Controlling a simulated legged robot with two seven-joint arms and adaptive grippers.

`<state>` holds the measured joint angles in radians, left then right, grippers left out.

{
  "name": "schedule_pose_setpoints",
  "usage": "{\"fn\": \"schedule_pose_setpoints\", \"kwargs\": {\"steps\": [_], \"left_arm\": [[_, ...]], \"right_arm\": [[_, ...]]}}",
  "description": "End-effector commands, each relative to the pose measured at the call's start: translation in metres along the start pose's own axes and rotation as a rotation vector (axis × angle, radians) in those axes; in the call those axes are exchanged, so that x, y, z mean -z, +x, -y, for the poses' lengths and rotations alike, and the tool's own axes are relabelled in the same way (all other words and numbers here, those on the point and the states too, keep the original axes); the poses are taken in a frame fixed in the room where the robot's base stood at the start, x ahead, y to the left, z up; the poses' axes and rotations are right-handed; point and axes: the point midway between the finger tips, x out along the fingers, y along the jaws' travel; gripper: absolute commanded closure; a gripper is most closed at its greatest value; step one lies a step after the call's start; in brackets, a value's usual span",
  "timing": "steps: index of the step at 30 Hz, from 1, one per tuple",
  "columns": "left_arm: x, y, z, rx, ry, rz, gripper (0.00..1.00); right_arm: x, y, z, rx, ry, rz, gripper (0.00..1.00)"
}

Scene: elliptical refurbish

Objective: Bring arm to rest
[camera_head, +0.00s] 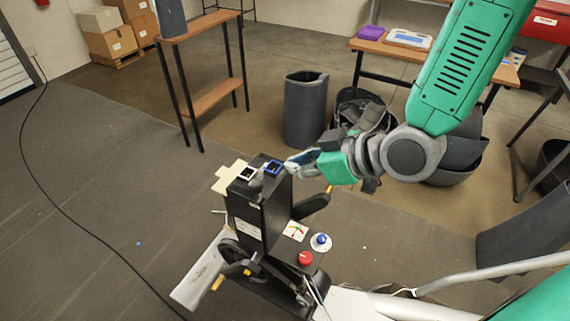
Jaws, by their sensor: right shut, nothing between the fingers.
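My right arm (465,60), green with a grey joint, comes in from the upper right. My right gripper (296,163) is shut and empty. Its fingertips are beside the top of the black elliptical machine (262,215), by a small blue-framed square (273,168); I cannot tell whether they touch. A white-framed square (246,173) lies next to the blue one. The machine also carries a red button (305,258), a blue knob (321,241) and a dial label (296,231). My left gripper is not in view.
A narrow wooden table (200,25) stands behind at left, with cardboard boxes (110,40) beyond. A grey bin (305,108) stands behind the machine. A workbench (375,46) is at the back right. A black cable (60,205) crosses the open floor at left.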

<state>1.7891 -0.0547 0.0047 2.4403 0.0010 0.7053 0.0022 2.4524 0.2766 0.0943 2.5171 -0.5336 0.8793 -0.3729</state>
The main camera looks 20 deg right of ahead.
Motion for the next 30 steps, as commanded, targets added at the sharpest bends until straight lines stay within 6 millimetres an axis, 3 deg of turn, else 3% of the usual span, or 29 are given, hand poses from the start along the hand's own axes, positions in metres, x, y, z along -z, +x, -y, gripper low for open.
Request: {"fn": "schedule_pose_setpoints", "kwargs": {"steps": [16,19,23,27,30], "left_arm": [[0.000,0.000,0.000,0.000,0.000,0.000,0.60],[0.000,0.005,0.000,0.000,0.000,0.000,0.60],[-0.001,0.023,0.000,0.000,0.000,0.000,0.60],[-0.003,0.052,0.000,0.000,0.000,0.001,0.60],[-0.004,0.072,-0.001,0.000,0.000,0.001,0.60]], "right_arm": [[-0.002,-0.002,-0.002,0.000,0.003,0.000,1.00],[-0.017,0.003,-0.001,-0.002,0.023,0.031,1.00],[-0.079,0.022,0.005,-0.018,0.107,0.156,1.00],[-0.184,0.041,0.018,-0.063,0.252,0.373,1.00],[-0.260,0.044,0.030,-0.111,0.351,0.533,1.00]]}}
